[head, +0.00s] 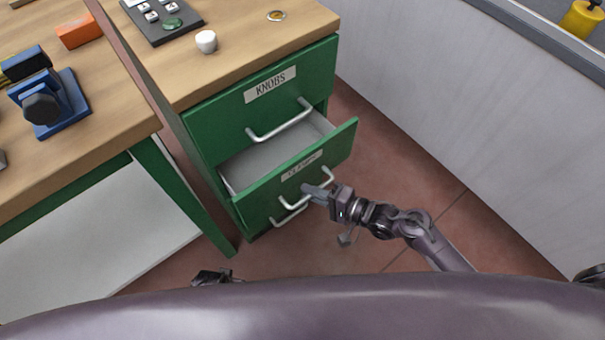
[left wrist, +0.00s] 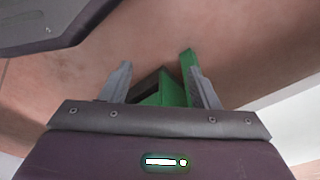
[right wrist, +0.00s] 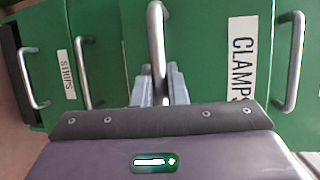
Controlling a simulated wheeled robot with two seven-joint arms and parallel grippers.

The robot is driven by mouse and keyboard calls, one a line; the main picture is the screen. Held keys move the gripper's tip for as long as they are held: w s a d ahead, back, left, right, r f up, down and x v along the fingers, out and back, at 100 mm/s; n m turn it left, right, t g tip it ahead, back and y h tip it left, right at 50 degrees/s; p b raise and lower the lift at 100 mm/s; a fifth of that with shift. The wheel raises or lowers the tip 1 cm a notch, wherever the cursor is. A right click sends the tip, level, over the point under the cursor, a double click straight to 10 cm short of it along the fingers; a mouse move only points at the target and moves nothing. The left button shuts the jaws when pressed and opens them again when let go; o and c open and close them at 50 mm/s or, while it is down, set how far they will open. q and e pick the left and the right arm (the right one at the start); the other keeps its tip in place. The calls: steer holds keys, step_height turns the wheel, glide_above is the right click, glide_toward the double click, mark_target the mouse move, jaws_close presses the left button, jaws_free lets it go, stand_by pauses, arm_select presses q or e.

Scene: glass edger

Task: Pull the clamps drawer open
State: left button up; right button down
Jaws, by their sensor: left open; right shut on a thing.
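The clamps drawer (head: 337,153) is the green drawer under the knobs drawer (head: 225,114). It stands partly out of the cabinet, and the visible part of its grey inside looks empty. My right gripper (head: 316,191) is shut on the clamps drawer's handle (right wrist: 156,40), a pale metal bar between its fingers in the right wrist view. The CLAMPS label (right wrist: 241,70) shows beside it there. My left gripper (left wrist: 160,85) is open and empty, low over the floor, with green furniture parts beyond its fingers.
A pale wall (head: 440,90) stands right, with open floor between.

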arm_select(q)
steer(key=s+a+f+p, duration=0.1)
steer(key=s+f+p, duration=0.1)
steer(key=s, duration=0.5)
steer(key=s+a+f+p, duration=0.2)
steer(key=s+p, duration=0.2)
steer(key=s, duration=0.4)
steer(key=shift+s+a+g+p, duration=0.15)
steer(key=shift+g+p, duration=0.25)
arm_select(e)
steer(key=s+d, duration=1)
steer(key=s, duration=0.5)
steer(key=shift+s+d, duration=0.3)
steer(key=c, duration=1.5)
jaws_free()
steer(key=shift+o, duration=0.2)
steer(key=v, duration=0.7)
steer(key=shift+s+d, duration=0.15)
steer(key=shift+d, duration=0.15)
